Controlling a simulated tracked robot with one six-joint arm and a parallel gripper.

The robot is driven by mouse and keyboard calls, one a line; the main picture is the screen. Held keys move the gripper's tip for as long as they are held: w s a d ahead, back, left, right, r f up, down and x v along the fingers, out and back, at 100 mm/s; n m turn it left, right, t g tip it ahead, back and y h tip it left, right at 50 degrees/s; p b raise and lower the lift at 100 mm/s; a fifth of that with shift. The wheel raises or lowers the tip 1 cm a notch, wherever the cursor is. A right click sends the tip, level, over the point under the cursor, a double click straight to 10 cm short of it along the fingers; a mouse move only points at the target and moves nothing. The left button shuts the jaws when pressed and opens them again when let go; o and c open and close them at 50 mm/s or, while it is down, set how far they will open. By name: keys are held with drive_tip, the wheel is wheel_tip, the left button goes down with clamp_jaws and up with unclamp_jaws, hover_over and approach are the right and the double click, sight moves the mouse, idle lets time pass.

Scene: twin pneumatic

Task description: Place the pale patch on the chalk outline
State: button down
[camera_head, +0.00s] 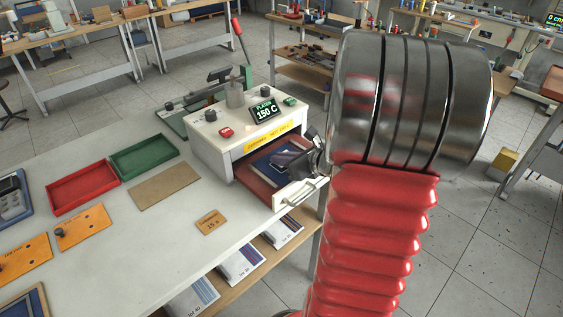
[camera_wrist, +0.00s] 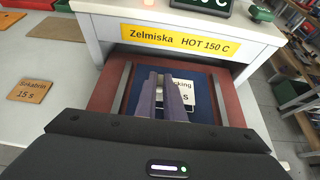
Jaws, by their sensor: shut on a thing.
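The pale patch (camera_wrist: 187,99), a small white piece with dark print, shows between and right of my fingers in the wrist view. My gripper (camera_wrist: 164,78) is shut on it, over a dark blue cloth (camera_wrist: 205,92) in the press's open red drawer (camera_wrist: 108,92). My fingers hide part of the patch and its print. I cannot tell whether the patch touches the cloth. In the head view my gripper (camera_head: 290,157) reaches into the drawer from the right, above the blue cloth (camera_head: 272,153). I cannot make out the chalk outline.
The white press (camera_head: 222,135) reads 150 C and carries a yellow hot label (camera_head: 268,138). A small brown 15 s card (camera_head: 211,222) lies on the bench. Red tray (camera_head: 82,187), green tray (camera_head: 143,156) and orange plates (camera_head: 82,227) stand left.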

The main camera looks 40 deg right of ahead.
drive_tip(key=shift+f, duration=0.65)
drive_tip(key=shift+f, duration=0.1)
drive_tip(key=c, duration=1.9)
unclamp_jaws()
drive_tip(key=shift+o, duration=0.2)
drive_tip(key=shift+r, duration=0.2)
drive_tip(key=v, duration=1.2)
drive_tip(key=shift+f, duration=0.1)
